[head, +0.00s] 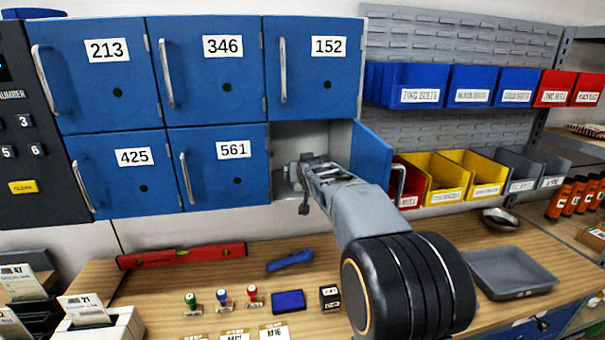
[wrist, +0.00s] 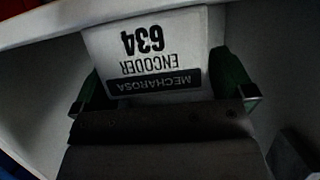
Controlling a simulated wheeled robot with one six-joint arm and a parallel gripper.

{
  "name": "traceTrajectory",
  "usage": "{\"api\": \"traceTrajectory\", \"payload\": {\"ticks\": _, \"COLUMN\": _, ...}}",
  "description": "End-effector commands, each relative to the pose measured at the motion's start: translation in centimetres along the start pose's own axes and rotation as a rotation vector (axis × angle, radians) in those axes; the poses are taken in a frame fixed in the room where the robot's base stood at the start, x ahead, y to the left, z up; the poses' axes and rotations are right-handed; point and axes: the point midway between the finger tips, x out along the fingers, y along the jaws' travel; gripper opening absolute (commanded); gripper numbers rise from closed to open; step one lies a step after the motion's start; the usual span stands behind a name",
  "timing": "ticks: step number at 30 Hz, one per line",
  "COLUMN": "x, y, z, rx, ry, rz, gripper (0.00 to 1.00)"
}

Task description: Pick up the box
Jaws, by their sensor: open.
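The box (wrist: 152,50) is white with dark print reading "634 ENCODER MECHAROSA", upside down in the wrist view. It sits inside the open locker compartment (head: 285,137). My gripper (wrist: 165,88) is open, with one green-padded finger on each side of the box. I cannot tell whether the fingers touch it. In the head view my gripper (head: 306,178) reaches into the compartment, and I cannot make out the box there.
The blue compartment door (head: 371,153) stands open to the right, close beside my arm. Closed numbered lockers are above and left. The bench below holds several stamps, a red level (head: 182,256) and a grey tray (head: 511,272). Compartment walls are close around my gripper.

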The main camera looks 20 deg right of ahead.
Motion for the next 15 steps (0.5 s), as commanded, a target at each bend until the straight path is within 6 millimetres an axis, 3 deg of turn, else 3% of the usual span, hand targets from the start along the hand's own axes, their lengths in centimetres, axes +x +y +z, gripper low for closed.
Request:
{"api": "traceTrajectory", "payload": {"ticks": 10, "x": 0.68, "y": 0.07, "z": 0.06, "rx": 0.001, "ry": 0.0, "rz": 0.001, "gripper": 1.0}}
{"api": "traceTrajectory", "payload": {"ticks": 15, "x": 0.67, "y": 0.07, "z": 0.06, "rx": 0.001, "ry": 0.0, "rz": 0.001, "gripper": 0.85}}
